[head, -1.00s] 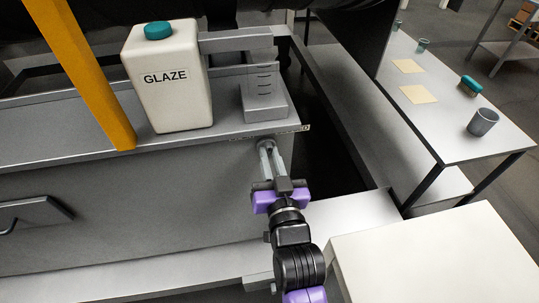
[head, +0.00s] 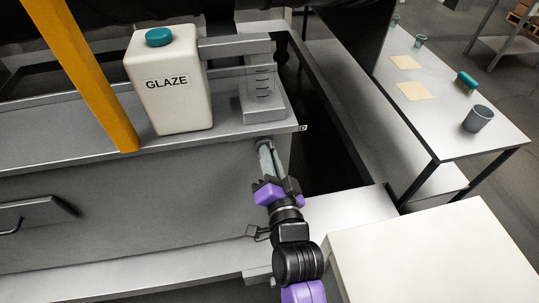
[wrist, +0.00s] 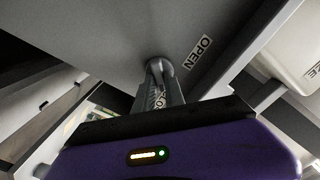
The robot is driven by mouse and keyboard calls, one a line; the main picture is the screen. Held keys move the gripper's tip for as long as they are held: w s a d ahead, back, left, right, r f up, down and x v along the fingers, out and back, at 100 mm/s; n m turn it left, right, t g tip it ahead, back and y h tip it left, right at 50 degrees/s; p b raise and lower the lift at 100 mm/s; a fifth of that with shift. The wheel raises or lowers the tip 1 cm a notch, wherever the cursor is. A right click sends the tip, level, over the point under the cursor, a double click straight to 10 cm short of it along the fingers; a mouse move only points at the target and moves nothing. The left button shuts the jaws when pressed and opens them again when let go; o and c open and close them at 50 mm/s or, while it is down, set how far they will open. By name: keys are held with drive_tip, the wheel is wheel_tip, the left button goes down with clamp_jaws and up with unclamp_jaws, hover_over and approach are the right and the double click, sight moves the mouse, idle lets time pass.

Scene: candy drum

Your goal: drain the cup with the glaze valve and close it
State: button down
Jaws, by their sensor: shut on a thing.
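The cup (head: 262,84), grey and see-through with dark level marks, stands on a block on the counter; I cannot tell the level inside. The white jug (head: 168,82) labelled GLAZE, with a teal cap, stands to its left. The glaze valve (wrist: 160,68) is a grey knob or lever on the cabinet's front face below the cup. My gripper (head: 267,158) is shut on the valve, its fingers hiding much of it. In the wrist view an OPEN label (wrist: 200,52) sits right of the valve, and another label (wrist: 160,98) is partly hidden by the fingers.
A yellow post (head: 85,75) rises left of the jug. A drawer handle (head: 40,210) juts from the cabinet at left. A pale tabletop (head: 430,255) is at lower right. The right table holds a grey cup (head: 478,118), teal block (head: 467,80) and yellow sheets.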

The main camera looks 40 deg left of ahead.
idle(0.4)
drive_tip(key=c, duration=1.4)
unclamp_jaws()
drive_tip(key=b+v, duration=0.3)
drive_tip(key=v, duration=0.5)
